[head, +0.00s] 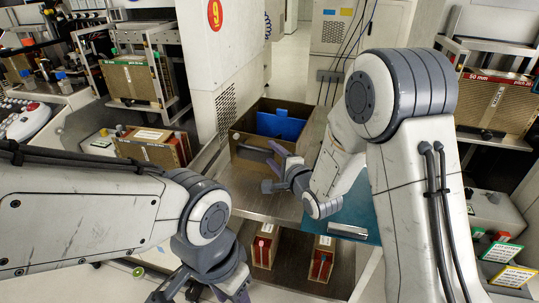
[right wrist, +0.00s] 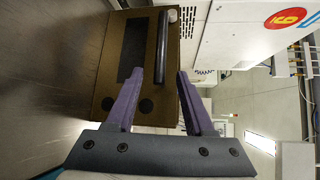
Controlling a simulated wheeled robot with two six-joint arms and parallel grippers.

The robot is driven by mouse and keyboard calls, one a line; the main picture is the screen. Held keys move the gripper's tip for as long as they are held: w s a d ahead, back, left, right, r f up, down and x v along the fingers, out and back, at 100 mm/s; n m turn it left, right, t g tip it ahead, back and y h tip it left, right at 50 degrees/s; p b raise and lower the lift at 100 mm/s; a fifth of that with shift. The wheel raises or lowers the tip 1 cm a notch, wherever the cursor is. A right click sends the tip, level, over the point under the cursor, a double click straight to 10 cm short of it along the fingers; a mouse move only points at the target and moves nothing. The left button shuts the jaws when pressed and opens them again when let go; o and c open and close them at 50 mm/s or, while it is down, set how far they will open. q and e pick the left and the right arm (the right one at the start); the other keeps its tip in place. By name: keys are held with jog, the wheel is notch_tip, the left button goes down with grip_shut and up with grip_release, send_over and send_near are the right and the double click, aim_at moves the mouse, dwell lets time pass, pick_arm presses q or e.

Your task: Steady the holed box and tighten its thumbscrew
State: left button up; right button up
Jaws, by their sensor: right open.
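A brown box (head: 240,146) with a blue panel in it stands on the metal bench, at the centre of the head view. In the right wrist view a brown box face (right wrist: 97,70) shows a dark window and two round dark holes. A small pale round knob (right wrist: 172,15) shows at its upper right corner; I cannot tell whether it is the thumbscrew. My right gripper (head: 271,168) is open and empty, close in front of the box; its purple fingers also show in the wrist view (right wrist: 160,78). My left gripper (head: 210,294) is at the bottom edge, partly cut off.
A teal mat (head: 355,212) with a light bar lies right of the box, partly behind my right arm. Two small red-fronted boxes (head: 264,245) (head: 321,259) stand on a lower shelf. A white machine cabinet (head: 215,60) rises behind left. Bare metal bench (head: 228,188) lies in front.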

jog(key=shift+x, duration=1.4)
jog(key=shift+c, duration=0.3)
grip_shut()
jog(key=shift+d, duration=0.1)
dwell(0.5)
